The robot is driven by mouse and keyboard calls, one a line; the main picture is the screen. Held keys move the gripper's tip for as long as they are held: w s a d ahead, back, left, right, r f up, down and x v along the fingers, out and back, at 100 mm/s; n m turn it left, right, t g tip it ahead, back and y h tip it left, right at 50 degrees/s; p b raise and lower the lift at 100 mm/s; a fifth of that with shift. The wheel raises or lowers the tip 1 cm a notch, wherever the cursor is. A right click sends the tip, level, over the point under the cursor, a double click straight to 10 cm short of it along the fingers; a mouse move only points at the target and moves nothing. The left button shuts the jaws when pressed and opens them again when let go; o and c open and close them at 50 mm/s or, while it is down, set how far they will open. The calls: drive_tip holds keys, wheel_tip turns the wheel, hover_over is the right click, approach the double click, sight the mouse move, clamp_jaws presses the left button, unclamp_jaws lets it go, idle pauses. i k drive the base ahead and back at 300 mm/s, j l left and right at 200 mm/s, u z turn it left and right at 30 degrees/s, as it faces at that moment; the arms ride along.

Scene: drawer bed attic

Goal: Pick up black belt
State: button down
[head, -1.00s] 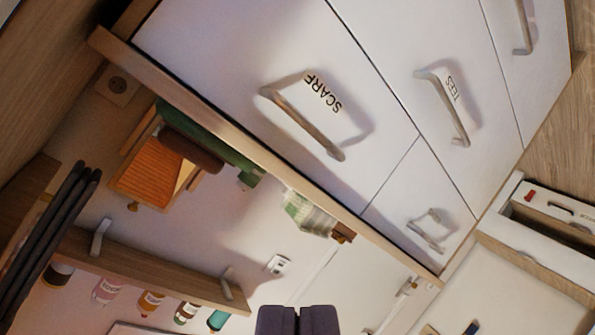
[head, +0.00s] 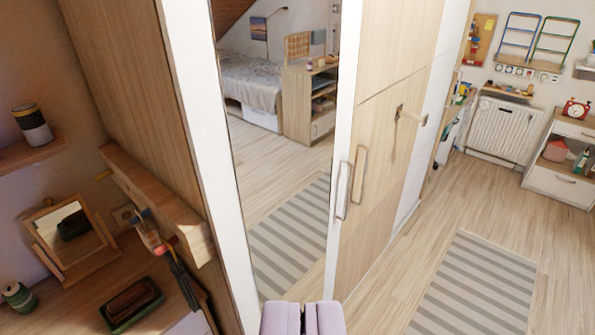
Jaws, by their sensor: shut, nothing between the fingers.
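My gripper (head: 302,318) shows at the bottom middle of the head view, its two pale fingers shut together with nothing between them. It touches nothing that I can see. No black belt can be clearly made out. A dark, narrow thing (head: 182,282) hangs at the wooden rail (head: 155,202) on the left; I cannot tell whether it is a belt.
A tall wardrobe with a mirror door (head: 280,150) and wooden doors (head: 385,150) stands in the middle. A desk (head: 75,305) holds a small mirror (head: 72,233) and a dark tray (head: 132,303). Floor with a striped rug (head: 475,285) lies open at right.

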sight(177, 269)
drive_tip(key=i+u, duration=0.35)
drive_tip(key=i+l+u, duration=0.15)
drive_tip(key=i+u, duration=0.2)
drive_tip(key=i, duration=0.2)
drive_tip(key=i+l+u, duration=0.35)
drive_tip(key=i+j, duration=0.1)
